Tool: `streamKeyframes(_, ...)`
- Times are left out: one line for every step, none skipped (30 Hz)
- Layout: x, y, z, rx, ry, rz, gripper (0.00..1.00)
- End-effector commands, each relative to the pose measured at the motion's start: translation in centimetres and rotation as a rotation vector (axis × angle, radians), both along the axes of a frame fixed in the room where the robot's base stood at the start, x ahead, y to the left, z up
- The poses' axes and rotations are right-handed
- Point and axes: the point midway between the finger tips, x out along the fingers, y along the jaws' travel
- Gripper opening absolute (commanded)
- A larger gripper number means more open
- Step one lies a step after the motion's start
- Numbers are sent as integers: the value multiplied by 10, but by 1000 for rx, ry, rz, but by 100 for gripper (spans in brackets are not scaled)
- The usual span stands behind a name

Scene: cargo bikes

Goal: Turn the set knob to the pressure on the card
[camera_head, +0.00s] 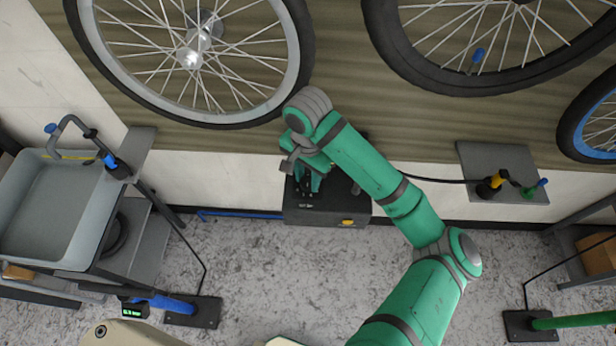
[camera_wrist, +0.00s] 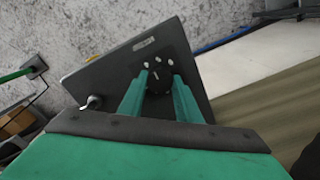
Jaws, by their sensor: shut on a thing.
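A dark pump box (camera_head: 325,212) stands against the wall in the middle of the head view, its panel partly covered by my arm. My gripper (camera_head: 308,186) is over the left part of this panel. In the wrist view the box's panel (camera_wrist: 112,72) is tilted, and the round black set knob (camera_wrist: 157,77) with a pale pointer line sits between the two green fingers of my gripper (camera_wrist: 158,86). The gripper is shut on the knob. Small white marks lie around the knob, too small to read. I cannot make out a pressure card.
A grey basin (camera_head: 50,215) stands at the left. A yellow button (camera_head: 348,222) is on the box's front right. A grey shelf (camera_head: 495,160) with hose fittings is at the right. Wheels (camera_head: 195,55) hang above. The floor before the box is clear.

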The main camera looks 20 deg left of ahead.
Motion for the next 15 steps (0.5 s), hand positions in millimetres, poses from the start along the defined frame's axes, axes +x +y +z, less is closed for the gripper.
streamKeyframes(0,1,1,2,-1,1,8)
streamKeyframes(0,1,0,2,-1,1,8)
streamKeyframes(0,1,0,2,-1,1,8)
streamKeyframes(0,1,0,2,-1,1,8)
streamKeyframes(0,1,0,2,-1,1,8)
streamKeyframes(0,1,0,2,-1,1,8)
streamKeyframes(0,1,0,2,-2,1,8)
streamKeyframes(0,1,0,2,-2,1,38)
streamKeyframes(0,1,0,2,-2,1,47)
streamKeyframes(0,0,0,2,-1,1,49)
streamKeyframes(0,0,0,2,-1,1,49)
streamKeyframes(0,0,0,1,0,1,49)
streamKeyframes(0,0,0,1,0,1,49)
streamKeyframes(0,0,0,1,0,0,49)
streamKeyframes(0,-1,0,0,0,-1,49)
